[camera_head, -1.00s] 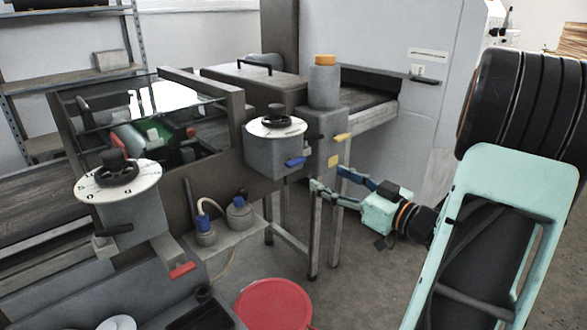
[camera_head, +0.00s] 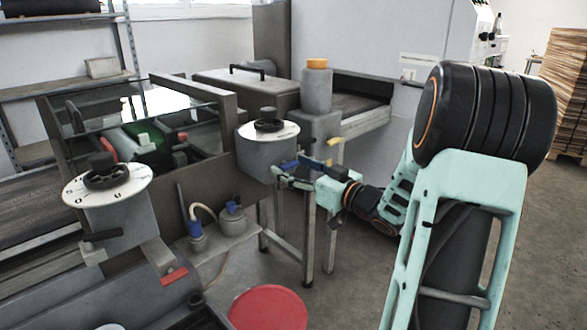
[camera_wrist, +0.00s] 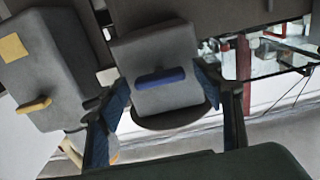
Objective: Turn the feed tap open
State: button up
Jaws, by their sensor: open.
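A blue lever tap (camera_wrist: 160,77) sits on the front of a grey dial-topped tank (camera_head: 262,158). In the wrist view it lies crosswise between the two fingers of my gripper (camera_wrist: 163,84), which is open with a finger on each side. I see no contact with the lever. In the head view my gripper (camera_head: 284,170) is at the tank's lower right front and partly covers the blue lever. A yellow lever (camera_head: 334,141) is on the tank to the right, and a red lever (camera_head: 174,276) is below the left dial tank (camera_head: 112,215). No label shows which is the feed tap.
An orange-capped grey bottle (camera_head: 316,88) stands on the right tank. A red round lid (camera_head: 268,308) is low in front. Blue-topped containers (camera_head: 232,220) stand on a shelf below. Stacked boards (camera_head: 565,85) are at far right.

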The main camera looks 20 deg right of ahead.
jog(key=shift+c, duration=0.3)
jog(key=c, duration=1.1)
jog(key=n+b, duration=0.6)
jog(key=n, duration=0.1)
jog(key=n+b, duration=0.7)
jog(key=shift+f+n, duration=0.2)
jog(key=shift+n, duration=0.1)
jog(key=shift+r+n+b, duration=0.1)
jog(key=shift+n+b, duration=0.4)
jog(key=shift+n, duration=1.1)
